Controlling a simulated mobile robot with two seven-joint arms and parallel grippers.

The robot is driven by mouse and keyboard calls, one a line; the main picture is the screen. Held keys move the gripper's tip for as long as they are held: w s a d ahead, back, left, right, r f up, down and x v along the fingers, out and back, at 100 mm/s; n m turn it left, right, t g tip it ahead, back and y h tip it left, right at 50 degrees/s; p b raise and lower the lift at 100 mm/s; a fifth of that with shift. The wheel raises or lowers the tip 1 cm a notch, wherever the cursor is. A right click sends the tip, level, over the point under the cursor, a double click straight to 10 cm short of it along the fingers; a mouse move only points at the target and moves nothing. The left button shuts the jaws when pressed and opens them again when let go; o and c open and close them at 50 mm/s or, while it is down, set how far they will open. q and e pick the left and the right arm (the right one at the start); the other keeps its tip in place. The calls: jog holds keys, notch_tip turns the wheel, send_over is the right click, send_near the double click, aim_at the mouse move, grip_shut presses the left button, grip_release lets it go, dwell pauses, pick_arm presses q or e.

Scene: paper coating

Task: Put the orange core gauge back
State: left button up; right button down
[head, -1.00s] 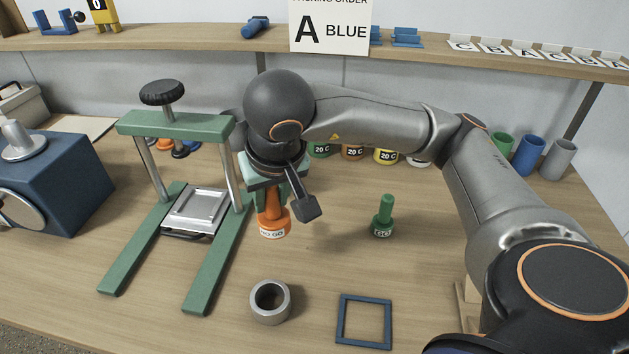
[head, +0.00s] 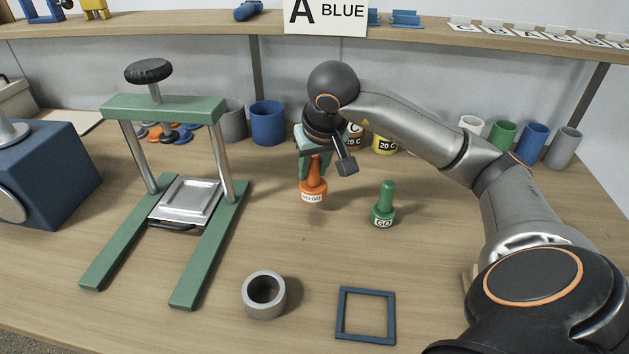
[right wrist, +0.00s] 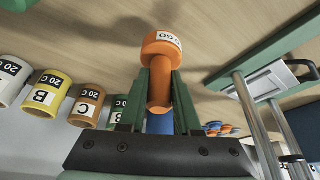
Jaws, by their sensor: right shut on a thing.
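The orange core gauge (head: 313,187), labelled NO GO, is held by its handle in my right gripper (head: 314,160), upright with its wide end down. A shadow under it suggests it is a little above the table. In the right wrist view the gauge (right wrist: 162,45) sits between the two green fingers (right wrist: 159,98), which are shut on its handle. The green GO gauge (head: 384,208) stands upright on the table to the right of the orange one, apart from it. My left gripper is not in the head view.
A green press (head: 165,108) stands at left. A grey ring (head: 264,296) and a blue square frame (head: 365,315) lie in front. Coloured cups, including a blue one (head: 267,122), line the back below the shelf (head: 200,33). The table between is clear.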

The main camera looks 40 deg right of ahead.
aim_at(314, 179)
jog(key=shift+w+d+f, duration=0.1)
jog(key=shift+d+f, duration=0.05)
jog(key=shift+f, duration=0.8)
jog(key=shift+w+d+f, duration=0.1)
jog(key=shift+f, duration=0.8)
jog(key=shift+b, duration=0.3)
jog(key=shift+f, duration=0.25)
jog(key=c, duration=0.6)
grip_release()
jog(key=shift+r, duration=0.1)
jog(key=shift+s+r, duration=0.1)
jog(key=shift+r, duration=0.4)
jog(key=p+v, duration=0.2)
jog(key=v, duration=0.9)
jog(key=shift+s, duration=0.25)
jog(key=shift+a+r, duration=0.1)
